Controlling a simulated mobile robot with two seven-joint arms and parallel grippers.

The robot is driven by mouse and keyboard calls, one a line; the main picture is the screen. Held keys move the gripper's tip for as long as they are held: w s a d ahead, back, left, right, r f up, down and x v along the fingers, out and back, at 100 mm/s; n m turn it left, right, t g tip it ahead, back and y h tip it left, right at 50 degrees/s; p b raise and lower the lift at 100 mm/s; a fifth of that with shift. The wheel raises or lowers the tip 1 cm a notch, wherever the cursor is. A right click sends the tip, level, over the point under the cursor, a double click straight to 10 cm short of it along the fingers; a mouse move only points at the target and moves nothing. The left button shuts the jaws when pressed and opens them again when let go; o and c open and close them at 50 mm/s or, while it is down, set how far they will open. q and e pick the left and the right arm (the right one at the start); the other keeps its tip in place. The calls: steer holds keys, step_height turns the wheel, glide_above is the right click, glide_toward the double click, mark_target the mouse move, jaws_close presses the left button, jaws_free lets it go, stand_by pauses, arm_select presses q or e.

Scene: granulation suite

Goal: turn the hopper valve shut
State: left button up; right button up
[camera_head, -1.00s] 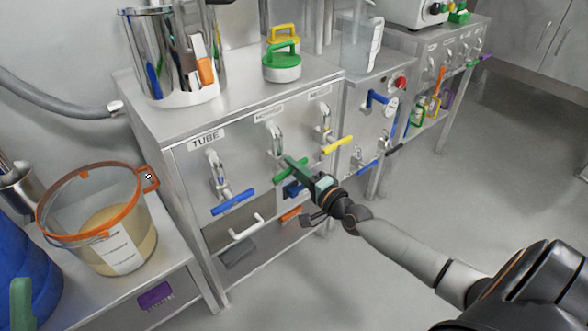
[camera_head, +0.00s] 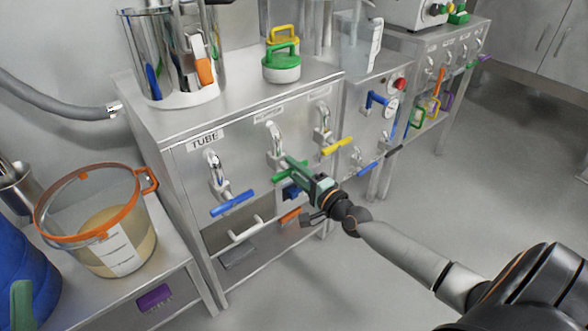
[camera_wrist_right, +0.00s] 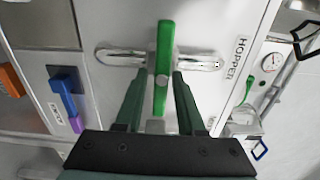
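The hopper valve has a green lever handle (camera_wrist_right: 164,55) on a horizontal-looking metal pipe in the right wrist view, beside the label HOPPER (camera_wrist_right: 238,57). The lever lies crosswise to the pipe. In the head view the green handle (camera_head: 281,178) is on the middle valve of the steel cabinet front, partly hidden by my right gripper (camera_head: 292,166). The right gripper's green fingers (camera_wrist_right: 158,100) are open, one on each side of the lever's near part, with a gap visible on the left side. My left gripper is not in view.
A blue-handled valve (camera_head: 232,203) and a yellow-handled valve (camera_head: 336,146) flank the hopper valve. An orange-rimmed pail (camera_head: 98,222) stands on the lower table at left. A green-lidded container (camera_head: 281,68) sits on the cabinet top. The floor at right is clear.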

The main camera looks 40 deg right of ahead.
steer(key=shift+o, duration=0.8)
steer(key=shift+s, duration=0.1)
steer(key=s+d+p, duration=0.1)
steer(key=s+p, duration=0.1)
steer(key=s, duration=1)
steer(key=shift+s, duration=0.15)
